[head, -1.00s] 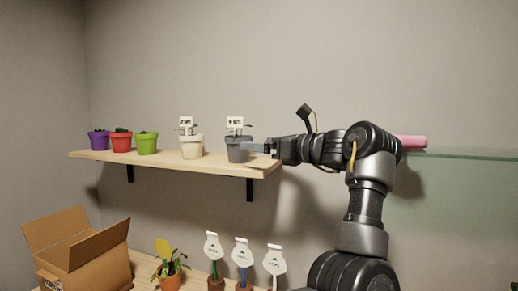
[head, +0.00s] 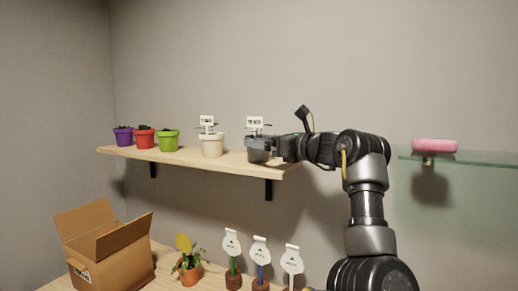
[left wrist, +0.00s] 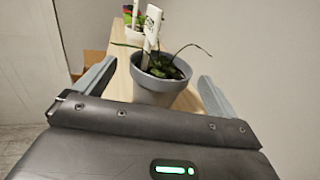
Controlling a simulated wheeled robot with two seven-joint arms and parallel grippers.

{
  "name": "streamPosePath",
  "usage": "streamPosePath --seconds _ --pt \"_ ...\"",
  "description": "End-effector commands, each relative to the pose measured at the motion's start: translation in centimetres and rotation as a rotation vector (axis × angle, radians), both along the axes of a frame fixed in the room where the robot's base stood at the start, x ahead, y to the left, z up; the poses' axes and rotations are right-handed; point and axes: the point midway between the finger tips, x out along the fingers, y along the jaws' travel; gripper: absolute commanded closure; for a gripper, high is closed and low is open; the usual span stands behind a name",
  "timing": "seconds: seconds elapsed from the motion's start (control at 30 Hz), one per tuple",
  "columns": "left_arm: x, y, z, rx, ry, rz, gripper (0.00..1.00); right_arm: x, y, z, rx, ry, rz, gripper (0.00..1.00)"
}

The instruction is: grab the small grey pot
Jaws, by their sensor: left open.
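The small grey pot (head: 256,156) stands upright at the right end of the wooden shelf, with a dark plant and a white label in it. It also shows in the left wrist view (left wrist: 156,92), with soil and thin leaves inside its rim. My left gripper (head: 262,146) reaches in from the right at the pot's height and hides part of it. In the left wrist view its fingers (left wrist: 157,74) are open, one on each side of the pot, with gaps between. My right gripper is not in view.
A cream pot (head: 211,146) stands left of the grey one on the shelf (head: 232,165), then green (head: 168,141), red (head: 144,139) and purple (head: 123,137) pots. Below are an open cardboard box (head: 115,259), a potted plant (head: 189,275) and white tags (head: 232,244). A pink object (head: 434,146) lies on a glass shelf.

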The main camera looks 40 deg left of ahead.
Motion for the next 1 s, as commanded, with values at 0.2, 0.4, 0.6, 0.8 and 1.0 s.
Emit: streamPosePath --seconds 0.2,0.4,0.6,0.8,1.0 --pt "-0.1 3.3 0.2 -0.001 -0.001 0.003 0.04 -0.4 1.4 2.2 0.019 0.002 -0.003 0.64" --pt "-0.1 4.4 -0.1 0.000 0.000 0.002 0.04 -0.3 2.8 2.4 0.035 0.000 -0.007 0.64" --pt "-0.1 4.4 -0.1 0.000 0.000 0.001 0.08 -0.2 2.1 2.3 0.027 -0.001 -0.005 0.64" --pt "-0.1 4.3 -0.1 0.000 0.000 0.001 0.34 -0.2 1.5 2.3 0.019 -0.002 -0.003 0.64" --pt "-0.1 4.3 -0.1 0.001 -0.002 0.001 0.57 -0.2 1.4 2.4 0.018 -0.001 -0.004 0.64"
